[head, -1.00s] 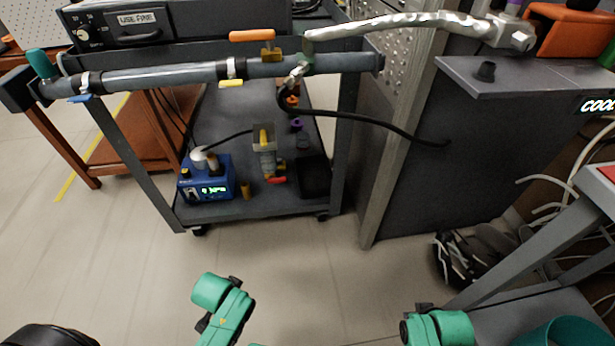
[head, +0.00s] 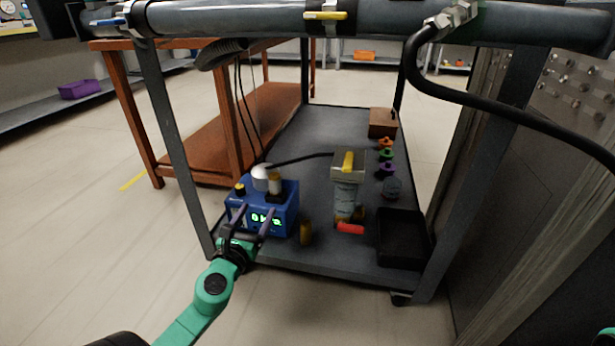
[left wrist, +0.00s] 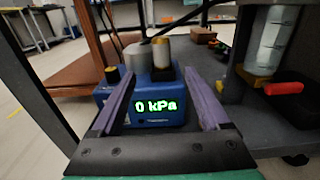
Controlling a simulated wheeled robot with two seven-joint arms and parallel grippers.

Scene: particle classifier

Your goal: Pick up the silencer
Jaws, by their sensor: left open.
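A blue pump box (head: 283,220) with a green lit display stands on the cart's lower shelf; in the left wrist view its display (left wrist: 156,106) reads 0 kPa. On its top sit a silver dome (head: 261,176) and a tan cylinder (head: 275,183) on a black base. A small brass cylinder (head: 306,233) stands on the shelf right of the box. I cannot tell for sure which cylinder is the silencer. My left gripper (head: 257,209) is open and empty before the box's front; its purple fingers (left wrist: 152,76) point toward the box, the tan cylinder beyond them. My right gripper is out of view.
A clear canister (head: 345,192) with a red part stands right of the box, near a black tray (head: 403,238). Coloured knobs (head: 386,155) and a brown box (head: 382,122) lie behind. The cart's legs and overhead pipe (head: 240,18) frame the shelf. A wooden table (head: 130,110) stands left.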

